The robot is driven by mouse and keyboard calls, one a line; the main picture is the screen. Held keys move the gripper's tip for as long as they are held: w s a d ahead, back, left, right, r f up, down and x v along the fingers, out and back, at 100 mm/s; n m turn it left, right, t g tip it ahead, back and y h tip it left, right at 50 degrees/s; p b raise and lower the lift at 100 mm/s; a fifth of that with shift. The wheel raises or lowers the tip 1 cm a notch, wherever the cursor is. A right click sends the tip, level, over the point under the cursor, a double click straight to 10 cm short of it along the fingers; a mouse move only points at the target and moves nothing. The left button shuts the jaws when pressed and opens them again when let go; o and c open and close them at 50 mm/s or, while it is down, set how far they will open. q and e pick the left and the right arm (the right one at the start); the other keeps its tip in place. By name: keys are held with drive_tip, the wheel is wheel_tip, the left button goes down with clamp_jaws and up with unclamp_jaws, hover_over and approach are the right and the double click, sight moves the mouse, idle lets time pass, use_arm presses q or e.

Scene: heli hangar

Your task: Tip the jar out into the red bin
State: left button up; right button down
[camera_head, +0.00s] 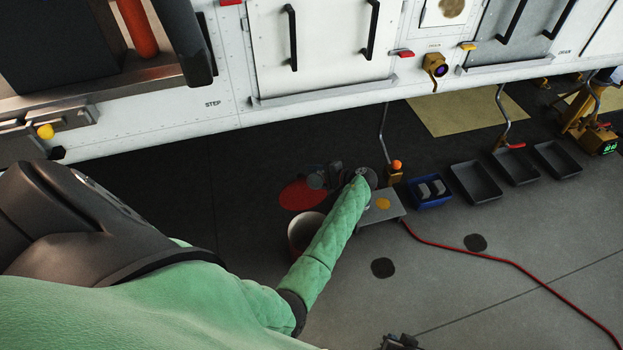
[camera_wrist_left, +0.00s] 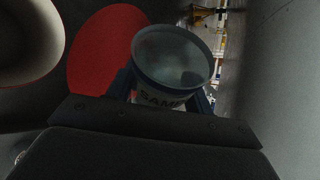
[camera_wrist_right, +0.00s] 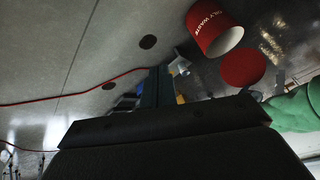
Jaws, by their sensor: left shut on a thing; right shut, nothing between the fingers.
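The jar (camera_wrist_left: 178,62) is a round, pale container with a label reading "SAMP". My left gripper (camera_head: 338,176) is shut on it; its blue fingers sit on both sides of the jar in the left wrist view. The red bin (camera_wrist_right: 213,30) has a pale inside and white lettering ending in "WASTE". In the head view the bin (camera_head: 301,238) is partly hidden behind my green left sleeve. In the left wrist view the bin (camera_wrist_left: 28,42) is at the left edge, apart from the jar. My right gripper (camera_wrist_right: 158,88) is shut and empty. The jar's contents are unclear.
A red disc (camera_head: 300,195) lies on the floor beside the bin. A small grey table (camera_head: 382,206), a blue tray (camera_head: 429,193) and several dark trays (camera_head: 476,182) stand to the right. A red hose (camera_head: 500,260) crosses the floor. The white helicopter side (camera_head: 230,95) spans the back.

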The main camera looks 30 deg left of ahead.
use_arm(q)
drive_tip(key=shift+r+n+b, duration=0.2)
drive_tip(key=shift+n+b, duration=0.1)
drive_tip(key=shift+b, duration=0.25)
drive_tip(key=b, duration=0.1)
drive_tip(key=s+n+t+b, duration=0.1)
drive_tip(key=b, duration=0.1)
drive_tip(key=shift+d+f+y, duration=0.15)
drive_tip(key=shift+y, duration=0.25)
drive_tip(key=shift+s+f+t+b, duration=0.1)
drive_tip(key=shift+s+t+b, duration=0.2)
drive_tip(key=shift+b, duration=0.3)
drive_tip(key=shift+d+n, duration=0.1)
drive_tip(key=shift+n, duration=0.2)
drive_tip(key=shift+s, duration=0.1)
use_arm(e)
wheel_tip(320, 180, down, 20)
drive_tip(key=s+t, duration=0.1)
drive_tip(key=t, duration=0.1)
drive_tip(key=shift+s+r+m, duration=0.15)
drive_tip(key=shift+r+m, duration=0.05)
drive_tip(key=shift+m, duration=0.1)
use_arm(q)
drive_tip(key=shift+r+n+y+b, duration=0.3)
drive_tip(key=shift+r+b, duration=0.05)
use_arm(e)
drive_tip(key=shift+a+f, duration=0.1)
drive_tip(key=shift+f, duration=0.1)
